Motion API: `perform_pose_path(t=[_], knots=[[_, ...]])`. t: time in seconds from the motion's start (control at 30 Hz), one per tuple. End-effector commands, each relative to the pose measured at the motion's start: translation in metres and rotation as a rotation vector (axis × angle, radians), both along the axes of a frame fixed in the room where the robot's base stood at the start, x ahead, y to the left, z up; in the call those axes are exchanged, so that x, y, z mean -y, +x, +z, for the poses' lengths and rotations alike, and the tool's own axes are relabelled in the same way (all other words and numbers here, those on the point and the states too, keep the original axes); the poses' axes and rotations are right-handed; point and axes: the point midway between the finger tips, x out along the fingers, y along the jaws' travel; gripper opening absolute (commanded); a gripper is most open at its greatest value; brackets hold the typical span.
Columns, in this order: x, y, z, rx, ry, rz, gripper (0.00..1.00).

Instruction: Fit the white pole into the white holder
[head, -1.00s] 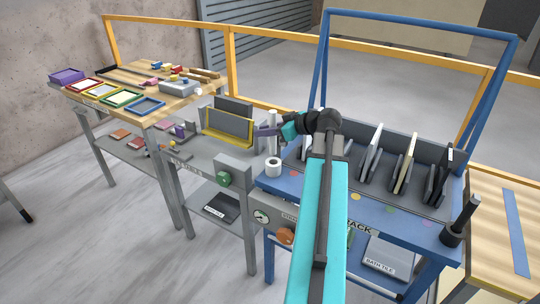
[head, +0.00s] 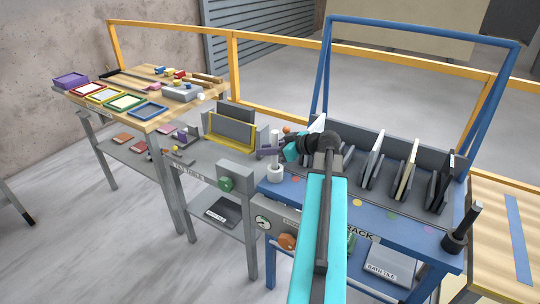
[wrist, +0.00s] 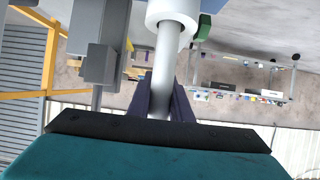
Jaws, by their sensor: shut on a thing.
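The white pole (head: 275,137) is upright, gripped around its middle by my gripper (head: 269,152). In the wrist view the pole (wrist: 165,75) runs between the two dark fingers (wrist: 160,105). The white holder (head: 275,174) is a short round cup at the left corner of the blue bench. It also shows at the top of the wrist view (wrist: 172,10). The pole's lower end meets the holder's mouth, in line with it. I cannot tell how deep it sits, as the inside of the cup is hidden.
A yellow-edged grey rack (head: 230,130) stands to the left. Slotted plates (head: 405,180) stand on the blue bench (head: 390,212) to the right. A dark upright handle (head: 462,228) is at its right corner. A grey box with a green knob (head: 226,184) is near the holder.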

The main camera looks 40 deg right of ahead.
Motion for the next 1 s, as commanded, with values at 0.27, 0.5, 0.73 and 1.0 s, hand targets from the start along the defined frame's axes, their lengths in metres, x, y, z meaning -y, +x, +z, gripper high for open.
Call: perform_pose_path(t=[0.27, 0.5, 0.73, 1.0], knots=[[0.000, 0.000, -0.024, 0.000, 0.002, -0.001, 0.00], [0.000, 0.000, -0.031, 0.001, 0.001, 0.000, 0.00], [0.000, 0.000, -0.032, 0.001, 0.001, -0.001, 0.00], [0.000, 0.000, -0.034, 0.000, 0.001, 0.000, 0.37]])
